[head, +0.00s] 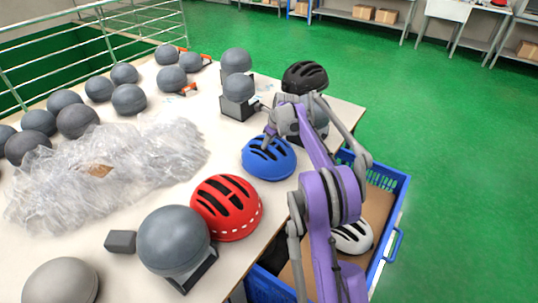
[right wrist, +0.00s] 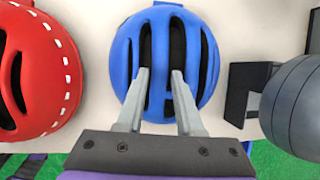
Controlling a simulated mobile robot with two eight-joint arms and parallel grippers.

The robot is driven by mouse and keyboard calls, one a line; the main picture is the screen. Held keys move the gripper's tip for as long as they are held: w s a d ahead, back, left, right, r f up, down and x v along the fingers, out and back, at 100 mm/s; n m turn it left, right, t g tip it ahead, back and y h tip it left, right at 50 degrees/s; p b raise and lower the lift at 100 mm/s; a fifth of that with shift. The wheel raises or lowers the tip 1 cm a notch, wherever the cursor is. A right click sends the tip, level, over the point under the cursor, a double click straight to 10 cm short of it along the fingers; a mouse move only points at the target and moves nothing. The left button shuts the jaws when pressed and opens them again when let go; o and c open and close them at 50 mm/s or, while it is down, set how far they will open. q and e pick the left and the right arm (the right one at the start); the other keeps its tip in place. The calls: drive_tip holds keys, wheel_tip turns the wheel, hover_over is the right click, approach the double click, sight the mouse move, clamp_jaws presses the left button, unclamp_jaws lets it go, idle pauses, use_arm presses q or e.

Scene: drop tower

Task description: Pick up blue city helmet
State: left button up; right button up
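The blue city helmet (head: 268,158) sits on the table near its right edge, with dark vents on top. In the right wrist view the blue helmet (right wrist: 122,62) fills the upper middle. My right gripper (head: 271,134) is just above the helmet's far side in the head view. In the right wrist view its two fingers (right wrist: 159,72) are apart, over the vents, with a strip of blue shell between them. Whether the fingertips touch the helmet or reach into the vents I cannot tell. My left gripper is in neither view.
A red helmet (head: 227,207) lies close to the blue one. Grey head-shaped balls (head: 174,240) stand around the table. Crumpled clear plastic (head: 110,168) covers the left middle. A black helmet (head: 304,76) is behind my arm. A blue crate (head: 392,181) holds a white helmet (head: 352,237).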

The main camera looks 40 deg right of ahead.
drive_tip(key=x, duration=0.3)
drive_tip(key=shift+w+f, duration=0.1)
clamp_jaws()
idle(1.3)
